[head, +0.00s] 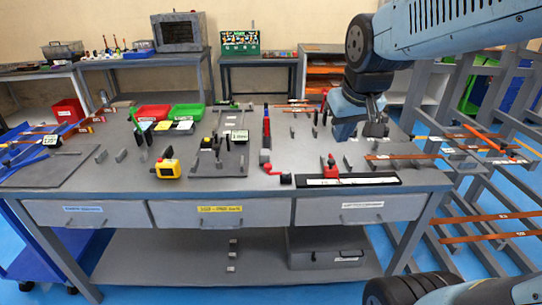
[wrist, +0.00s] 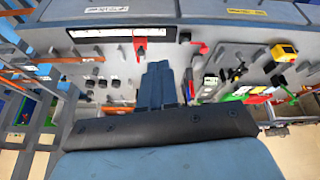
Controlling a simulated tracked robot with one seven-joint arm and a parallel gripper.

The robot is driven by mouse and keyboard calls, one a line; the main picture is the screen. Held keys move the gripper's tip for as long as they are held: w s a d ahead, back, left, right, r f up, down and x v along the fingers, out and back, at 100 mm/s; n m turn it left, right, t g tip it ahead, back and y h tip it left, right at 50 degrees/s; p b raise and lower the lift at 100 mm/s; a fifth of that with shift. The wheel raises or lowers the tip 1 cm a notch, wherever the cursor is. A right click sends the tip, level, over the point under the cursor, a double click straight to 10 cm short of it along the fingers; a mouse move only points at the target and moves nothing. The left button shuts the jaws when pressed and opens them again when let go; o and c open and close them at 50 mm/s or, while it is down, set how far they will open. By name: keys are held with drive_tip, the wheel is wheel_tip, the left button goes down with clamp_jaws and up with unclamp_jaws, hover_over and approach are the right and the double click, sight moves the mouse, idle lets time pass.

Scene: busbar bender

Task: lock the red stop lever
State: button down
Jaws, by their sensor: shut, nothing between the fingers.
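The red stop lever (head: 331,170) stands on a black-edged white scale bar (head: 375,180) at the front right of the bench. In the wrist view, where the bench appears upside down, the lever (wrist: 141,44) shows near the top on the scale bar (wrist: 100,33). Whether it is locked cannot be told at this size. My gripper (head: 345,130) is above the right part of the bench, behind and slightly right of the lever, and apart from it. In the wrist view my gripper (wrist: 156,64) has its two blue fingers together, with nothing between them.
A red-handled crank (head: 280,178) is just left of the scale bar. A yellow device (head: 169,169) and a grey fixture (head: 218,160) sit further left. Small upright pegs (head: 347,162) stand around my gripper. Copper bars on racks (head: 490,217) are at the right.

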drive_tip(key=w+a+f+n+g+y, duration=0.1)
drive_tip(key=w+a+f+n, duration=0.2)
drive_tip(key=w+a+f, duration=0.7)
drive_tip(key=shift+w+f+g+y, duration=0.3)
drive_tip(key=shift+w+f, duration=0.05)
drive_tip(key=shift+w, duration=0.55)
drive_tip(key=shift+a, duration=0.1)
drive_tip(key=x, duration=0.3)
drive_tip(key=w+x, duration=0.1)
drive_tip(key=x, duration=0.3)
drive_tip(key=w+a+x, duration=0.1)
drive_tip(key=x, duration=0.3)
drive_tip(key=shift+w+r, duration=0.25)
drive_tip(key=shift+w+a, duration=0.25)
drive_tip(key=shift+w, duration=0.2)
